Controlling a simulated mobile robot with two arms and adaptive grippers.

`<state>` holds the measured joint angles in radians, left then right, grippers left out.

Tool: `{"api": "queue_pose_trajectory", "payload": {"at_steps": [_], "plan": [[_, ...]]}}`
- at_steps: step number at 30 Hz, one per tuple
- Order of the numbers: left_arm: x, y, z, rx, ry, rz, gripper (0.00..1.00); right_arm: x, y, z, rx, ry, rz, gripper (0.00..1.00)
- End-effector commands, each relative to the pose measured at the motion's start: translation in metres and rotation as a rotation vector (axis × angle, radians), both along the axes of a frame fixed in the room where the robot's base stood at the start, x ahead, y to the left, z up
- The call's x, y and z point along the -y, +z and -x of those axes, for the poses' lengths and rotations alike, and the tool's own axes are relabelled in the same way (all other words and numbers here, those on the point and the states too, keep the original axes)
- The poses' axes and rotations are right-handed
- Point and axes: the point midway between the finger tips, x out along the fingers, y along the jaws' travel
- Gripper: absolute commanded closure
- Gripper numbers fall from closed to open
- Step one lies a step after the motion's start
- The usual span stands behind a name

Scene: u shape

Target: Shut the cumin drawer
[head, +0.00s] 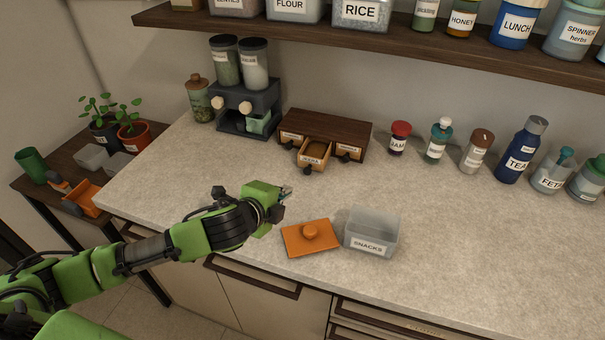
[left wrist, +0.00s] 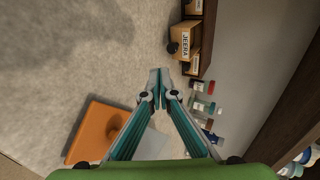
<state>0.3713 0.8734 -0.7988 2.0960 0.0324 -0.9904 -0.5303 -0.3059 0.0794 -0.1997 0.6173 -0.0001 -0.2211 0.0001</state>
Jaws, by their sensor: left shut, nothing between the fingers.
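A small dark wooden spice box (head: 328,128) stands on the counter against the wall. Its middle drawer (head: 312,156) sticks out toward the front, and its label reads JEERA in the left wrist view (left wrist: 186,41). The drawers on either side of it look pushed in. My left gripper (head: 286,193) is shut and empty over the counter, in front of the box and apart from the open drawer. Its closed fingertips (left wrist: 159,78) point toward bare counter beside the drawer in the left wrist view. My right gripper is not in view.
An orange lid (head: 310,240) and a clear SNACKS container (head: 371,234) are near the counter's front edge. A dark dispenser (head: 247,107) stands left of the box. Several jars, including JAM (head: 399,139), stand to the right. The counter before the drawer is clear.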

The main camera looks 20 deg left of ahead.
Motion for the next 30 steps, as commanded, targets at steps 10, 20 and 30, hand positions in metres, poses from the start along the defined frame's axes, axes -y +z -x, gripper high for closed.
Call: {"api": "queue_pose_trajectory", "payload": {"at_steps": [10,20,30], "plan": [[0.005,-0.03,-0.054,0.001,0.002,0.001,1.0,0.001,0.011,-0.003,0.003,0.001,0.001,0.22],[0.009,-0.04,-0.097,0.0,0.0,0.0,1.0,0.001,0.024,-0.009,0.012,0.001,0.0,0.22],[0.011,-0.042,-0.108,0.0,-0.001,0.0,1.0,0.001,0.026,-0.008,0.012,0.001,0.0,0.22]]}}
